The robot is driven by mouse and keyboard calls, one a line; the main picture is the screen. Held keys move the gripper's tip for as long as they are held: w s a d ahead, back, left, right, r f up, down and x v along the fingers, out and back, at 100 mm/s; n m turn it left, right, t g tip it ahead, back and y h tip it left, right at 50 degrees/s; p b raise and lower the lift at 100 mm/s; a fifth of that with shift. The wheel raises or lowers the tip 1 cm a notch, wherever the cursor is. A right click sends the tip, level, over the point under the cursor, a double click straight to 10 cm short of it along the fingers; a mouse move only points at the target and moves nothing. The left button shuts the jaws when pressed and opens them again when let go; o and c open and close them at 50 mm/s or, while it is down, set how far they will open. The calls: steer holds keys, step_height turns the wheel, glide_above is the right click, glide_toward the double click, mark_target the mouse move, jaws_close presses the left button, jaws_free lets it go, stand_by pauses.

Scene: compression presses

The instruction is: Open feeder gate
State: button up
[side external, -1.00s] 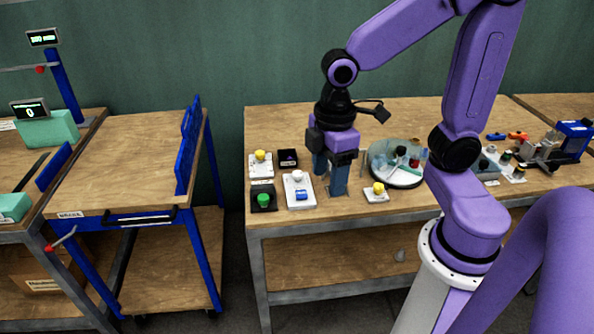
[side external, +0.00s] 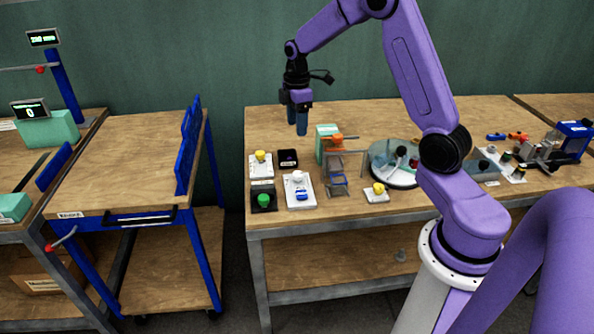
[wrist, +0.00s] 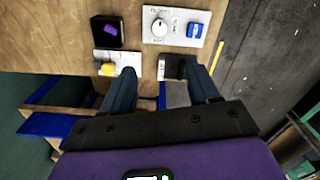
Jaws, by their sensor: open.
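What looks like the feeder (side external: 327,145) is a pale green upright box near the middle of the main bench, with an orange part (side external: 336,140) at its top front. A grey open frame (side external: 337,178) with a blue piece stands just in front of it. I cannot tell which part is the gate. My gripper (side external: 297,125) hangs above the bench, behind and left of the feeder, its fingers apart and empty. In the wrist view its open fingers (wrist: 160,72) frame the bench controls; the feeder is not clearly visible there.
A white panel with a dial and blue switch (side external: 300,191), a green button (side external: 263,199) and yellow buttons (side external: 260,156) sit around the feeder. A round glass-walled turntable (side external: 395,165) stands to its right. The bench's back strip is clear.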

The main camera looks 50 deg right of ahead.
mark_target(297, 173)
step_height(297, 173, down, 17)
steer(key=shift+f, duration=0.15)
stand_by(0.5)
steer(key=shift+c, duration=0.2)
steer(key=c, duration=1)
